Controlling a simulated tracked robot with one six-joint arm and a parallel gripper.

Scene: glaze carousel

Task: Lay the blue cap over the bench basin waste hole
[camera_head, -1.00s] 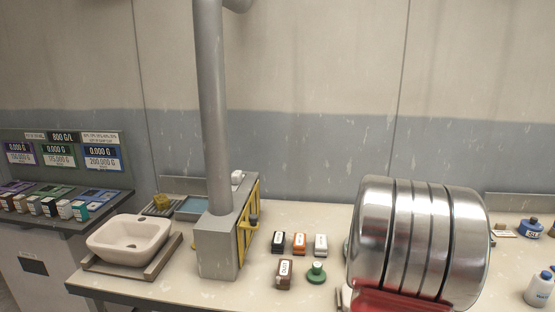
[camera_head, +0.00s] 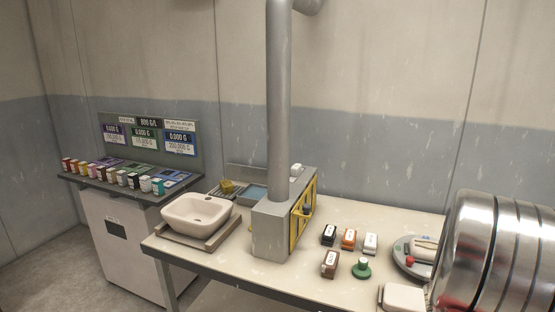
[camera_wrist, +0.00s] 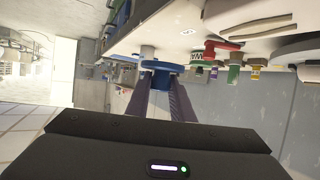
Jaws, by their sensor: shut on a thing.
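In the wrist view, my gripper (camera_wrist: 161,88) is shut on the blue cap (camera_wrist: 164,67), a round disc with a pale stub beyond it. The picture is tipped, with the bench top along its upper part. The white bench basin (camera_head: 177,215) stands at the left end of the bench in the head view, on a grey-brown base. Its bowl is empty. The waste hole is too small to make out clearly. My gripper and the blue cap do not show in the head view.
A grey post (camera_head: 279,110) on a box (camera_head: 270,231) with a yellow frame stands right of the basin. A label-covered stand (camera_head: 150,135) is at left.

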